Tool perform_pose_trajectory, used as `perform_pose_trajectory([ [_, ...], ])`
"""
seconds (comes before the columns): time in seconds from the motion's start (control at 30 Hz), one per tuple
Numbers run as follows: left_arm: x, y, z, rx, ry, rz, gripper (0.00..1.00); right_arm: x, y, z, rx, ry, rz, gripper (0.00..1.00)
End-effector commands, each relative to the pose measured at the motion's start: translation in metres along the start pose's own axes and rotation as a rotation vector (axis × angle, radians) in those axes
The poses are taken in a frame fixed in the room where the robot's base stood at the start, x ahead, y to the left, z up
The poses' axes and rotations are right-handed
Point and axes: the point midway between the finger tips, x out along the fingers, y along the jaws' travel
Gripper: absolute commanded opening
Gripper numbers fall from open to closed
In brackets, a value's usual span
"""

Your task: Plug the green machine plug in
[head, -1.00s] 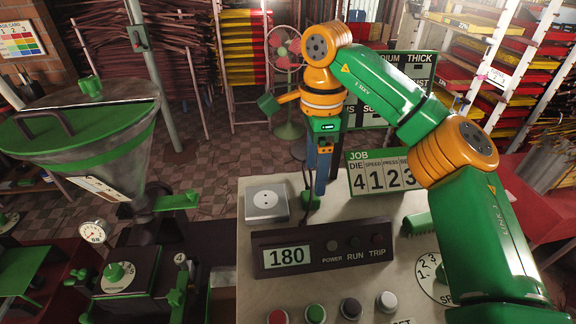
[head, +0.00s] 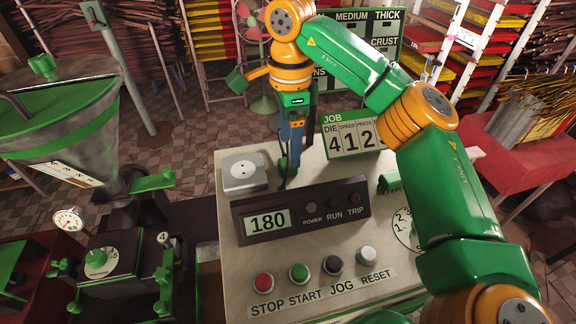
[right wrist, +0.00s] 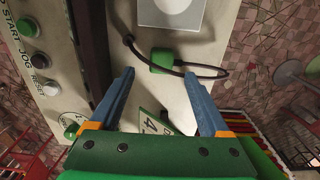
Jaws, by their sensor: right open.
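The green plug (head: 281,166) rests on the pale console top, with a black cord (right wrist: 205,72) running from it. In the right wrist view, the plug (right wrist: 164,60) lies just beyond the fingertips, roughly between their lines. My right gripper (head: 290,158) is open, its blue fingers pointing down over the plug, which they partly hide in the head view. In the right wrist view the gripper (right wrist: 158,75) has nothing between its fingers. The pale grey socket block (head: 245,172) with a round outlet stands left of the plug; part of it also shows in the wrist view (right wrist: 172,12).
A dark display box (head: 298,209) reading 180 stands in front of the plug. The JOB number board (head: 352,138) stands to its right. Several push buttons (head: 299,272) line the console's front. A green hopper machine (head: 60,125) stands at the left.

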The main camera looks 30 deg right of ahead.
Motion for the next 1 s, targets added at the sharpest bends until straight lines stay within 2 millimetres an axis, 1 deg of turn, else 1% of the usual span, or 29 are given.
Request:
perform_pose_trajectory([
  [0.03, 0.002, 0.000, 0.000, 0.000, 0.001, 0.000, 0.45, 0.011, 0.000, -0.001, -0.001, 0.000, 0.004, 0.80],
  [0.1, -0.007, 0.000, -0.001, 0.000, 0.001, 0.000, 0.45, 0.019, 0.000, -0.002, 0.001, 0.002, 0.005, 0.80],
  [0.2, -0.009, 0.000, -0.002, 0.000, 0.002, 0.000, 0.45, 0.034, -0.001, -0.002, 0.000, 0.001, 0.002, 0.80],
  [0.27, -0.010, 0.000, -0.002, 0.000, 0.002, 0.000, 0.45, 0.040, 0.000, -0.002, 0.000, 0.001, 0.002, 0.80],
  [0.37, -0.009, 0.000, -0.002, -0.001, 0.002, 0.000, 0.45, 0.044, -0.001, -0.002, 0.000, 0.000, 0.000, 0.80],
  [0.63, -0.009, 0.000, -0.002, -0.001, 0.003, 0.000, 0.45, 0.044, -0.001, -0.002, 0.000, 0.000, 0.000, 0.80],
  [0.67, -0.009, 0.000, -0.002, -0.001, 0.003, 0.000, 0.45, 0.044, -0.001, -0.002, 0.000, 0.000, 0.000, 0.75],
  [0.7, -0.009, 0.000, -0.002, -0.001, 0.003, 0.000, 0.45, 0.044, -0.001, -0.002, 0.000, 0.000, 0.000, 0.64],
  [0.77, -0.009, 0.000, -0.002, -0.001, 0.003, 0.000, 0.45, 0.044, -0.001, -0.002, 0.000, 0.000, 0.000, 0.48],
  [0.8, -0.009, 0.000, -0.002, -0.001, 0.003, 0.000, 0.45, 0.044, -0.001, -0.002, 0.000, 0.000, 0.000, 0.37],
  [0.87, -0.009, 0.000, -0.002, -0.001, 0.003, 0.000, 0.45, 0.044, -0.001, -0.002, 0.000, 0.000, 0.000, 0.21],
  [0.9, -0.009, 0.000, -0.002, -0.001, 0.003, 0.000, 0.45, 0.044, -0.001, -0.002, 0.000, 0.000, 0.000, 0.10],
  [0.93, -0.009, 0.000, -0.002, -0.001, 0.003, 0.000, 0.45, 0.044, -0.001, -0.002, 0.000, 0.000, 0.000, 0.02],
  [1.0, -0.009, 0.000, -0.002, -0.001, 0.003, 0.000, 0.45, 0.044, -0.001, -0.002, 0.000, 0.000, 0.000, 0.00],
])
